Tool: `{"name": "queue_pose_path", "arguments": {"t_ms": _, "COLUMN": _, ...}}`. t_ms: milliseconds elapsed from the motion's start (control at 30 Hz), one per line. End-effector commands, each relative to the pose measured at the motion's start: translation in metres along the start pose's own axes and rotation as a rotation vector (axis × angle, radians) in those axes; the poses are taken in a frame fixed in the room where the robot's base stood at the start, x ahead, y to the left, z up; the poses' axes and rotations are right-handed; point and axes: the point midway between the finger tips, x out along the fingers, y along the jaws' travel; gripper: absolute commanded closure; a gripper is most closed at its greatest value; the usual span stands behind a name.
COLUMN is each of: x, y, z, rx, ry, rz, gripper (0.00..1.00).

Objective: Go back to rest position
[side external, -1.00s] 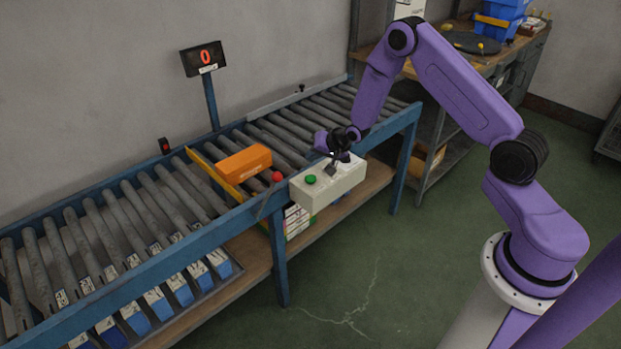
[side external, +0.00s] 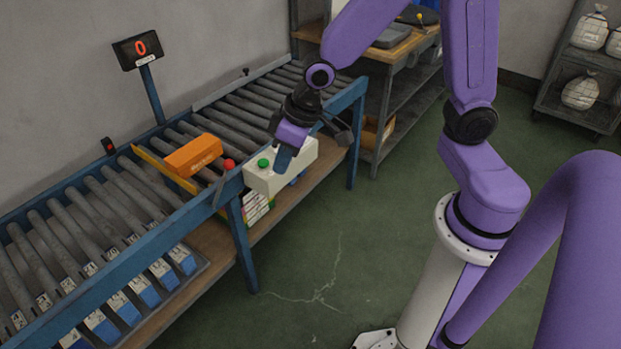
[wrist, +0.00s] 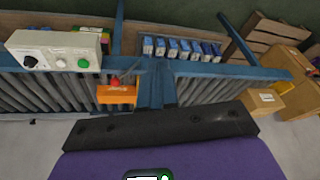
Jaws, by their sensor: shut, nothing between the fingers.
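In the side view my gripper (side external: 284,160) is shut and empty. It points downward in front of the pale control box (side external: 280,175) and hides part of it. The box carries a green button (side external: 263,162). I cannot tell the exact gap between gripper and box in this view. A dark bar and a purple surface of my own arm fill the bottom of that view; the fingertips do not show there.
A roller conveyor (side external: 115,208) with a blue frame runs along the wall. An orange box (side external: 193,155) lies on it beside a red button (side external: 229,164). A display (side external: 138,48) reads 0. A workbench (side external: 400,45) stands behind. The green floor is open.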

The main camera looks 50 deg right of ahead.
Motion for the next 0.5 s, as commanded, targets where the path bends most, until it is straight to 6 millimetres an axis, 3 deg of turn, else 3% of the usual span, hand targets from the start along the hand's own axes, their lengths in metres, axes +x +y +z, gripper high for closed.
{"name": "queue_pose_path", "arguments": {"t_ms": 100, "x": -0.036, "y": -0.024, "z": 0.045, "rx": -0.185, "ry": -0.077, "rz": -0.018, "gripper": 1.00}}
{"name": "queue_pose_path", "arguments": {"t_ms": 200, "x": -0.062, "y": -0.034, "z": 0.086, "rx": -0.342, "ry": -0.145, "rz": -0.030, "gripper": 1.00}}
{"name": "queue_pose_path", "arguments": {"t_ms": 400, "x": -0.101, "y": -0.034, "z": 0.151, "rx": -0.594, "ry": -0.258, "rz": -0.051, "gripper": 1.00}}
{"name": "queue_pose_path", "arguments": {"t_ms": 500, "x": -0.111, "y": -0.030, "z": 0.170, "rx": -0.668, "ry": -0.292, "rz": -0.056, "gripper": 1.00}}
